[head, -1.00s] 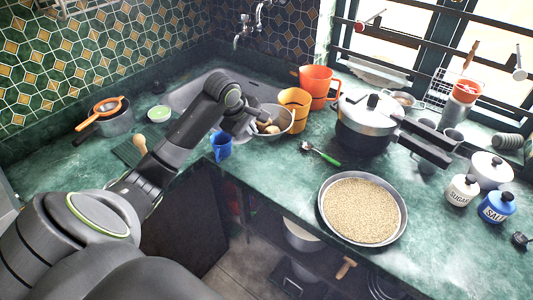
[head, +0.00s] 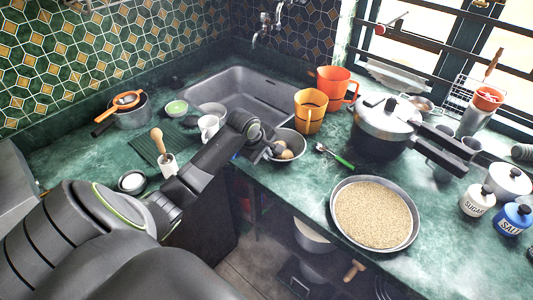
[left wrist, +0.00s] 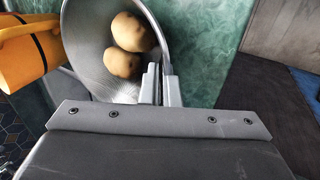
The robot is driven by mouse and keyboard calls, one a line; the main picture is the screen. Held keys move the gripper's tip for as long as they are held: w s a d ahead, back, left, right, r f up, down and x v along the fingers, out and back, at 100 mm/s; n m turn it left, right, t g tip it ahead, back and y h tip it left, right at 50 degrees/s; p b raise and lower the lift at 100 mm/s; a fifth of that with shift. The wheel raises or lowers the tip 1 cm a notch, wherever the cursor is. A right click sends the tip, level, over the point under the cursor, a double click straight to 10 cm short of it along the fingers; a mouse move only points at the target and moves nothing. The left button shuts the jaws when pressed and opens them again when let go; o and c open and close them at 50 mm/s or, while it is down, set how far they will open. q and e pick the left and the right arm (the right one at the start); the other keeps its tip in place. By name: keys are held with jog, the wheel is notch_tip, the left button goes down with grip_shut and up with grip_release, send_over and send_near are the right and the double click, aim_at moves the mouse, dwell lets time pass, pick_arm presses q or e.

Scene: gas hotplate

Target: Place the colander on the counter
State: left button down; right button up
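The colander (head: 298,138) is a grey metal bowl with potatoes in it, near the counter's front edge in the head view. In the left wrist view the colander (left wrist: 90,55) shows its inner wall and two potatoes (left wrist: 128,46). My left gripper (head: 270,152) is at its left side. In the left wrist view its fingers (left wrist: 162,75) are close together with the colander's rim between them. I cannot tell whether the bowl's underside touches the green counter (head: 290,185). My right gripper is not in view.
The sink (head: 255,90) lies behind the colander. A yellow cup (head: 310,112) and an orange jug (head: 330,85) stand behind it to the right. A spoon with green handle (head: 335,156), a pressure cooker (head: 385,128) and a grain pan (head: 373,212) are to the right.

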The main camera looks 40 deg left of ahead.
pick_arm(q)
jog(key=c, duration=1.7)
grip_release()
jog(key=shift+f, duration=0.1)
jog(key=v, duration=1.2)
